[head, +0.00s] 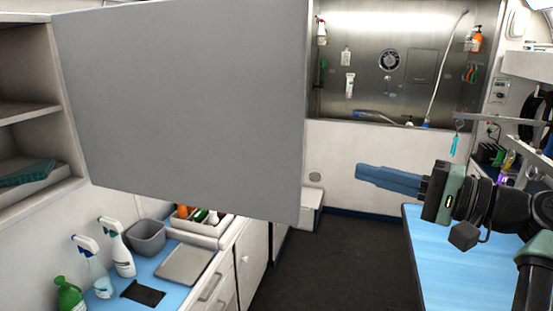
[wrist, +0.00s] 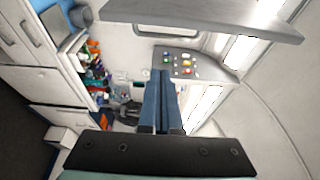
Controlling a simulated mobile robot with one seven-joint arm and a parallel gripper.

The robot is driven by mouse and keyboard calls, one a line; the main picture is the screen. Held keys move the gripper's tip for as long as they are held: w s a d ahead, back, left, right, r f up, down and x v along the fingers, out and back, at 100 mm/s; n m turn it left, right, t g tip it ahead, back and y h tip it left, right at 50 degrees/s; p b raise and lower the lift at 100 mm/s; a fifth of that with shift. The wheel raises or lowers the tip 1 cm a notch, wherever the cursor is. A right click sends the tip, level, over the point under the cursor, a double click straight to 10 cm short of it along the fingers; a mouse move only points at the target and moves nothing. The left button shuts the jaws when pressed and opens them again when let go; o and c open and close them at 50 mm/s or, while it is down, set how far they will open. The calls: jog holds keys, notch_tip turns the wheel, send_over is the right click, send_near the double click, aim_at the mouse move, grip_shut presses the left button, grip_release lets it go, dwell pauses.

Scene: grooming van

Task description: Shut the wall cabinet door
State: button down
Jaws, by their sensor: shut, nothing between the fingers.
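The wall cabinet door (head: 180,105) is a large plain grey panel in the head view. It stands open, swung out from the wall on the left, and hides much of what is behind it. My gripper (head: 362,173) is to the right of the door, clear of its free edge, with a visible gap between them. Its blue fingers are shut and empty, pointing left. The gripper also shows in the wrist view (wrist: 161,76), where I cannot pick out the door with certainty.
Below the door, a blue counter (head: 179,290) holds spray bottles (head: 122,255), a grey bin (head: 147,237) and a tray (head: 185,264). Open shelves (head: 30,110) are at far left. A blue-topped table (head: 440,260) is under my arm. The dark floor (head: 335,255) between is clear.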

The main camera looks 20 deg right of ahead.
jog(key=w+a+p, duration=0.4)
jog(key=a+p, duration=0.3)
jog(key=a, duration=0.1)
jog(key=shift+w, duration=0.4)
jog(key=shift+s+a, duration=0.1)
jog(key=shift+a, duration=0.05)
dwell(0.3)
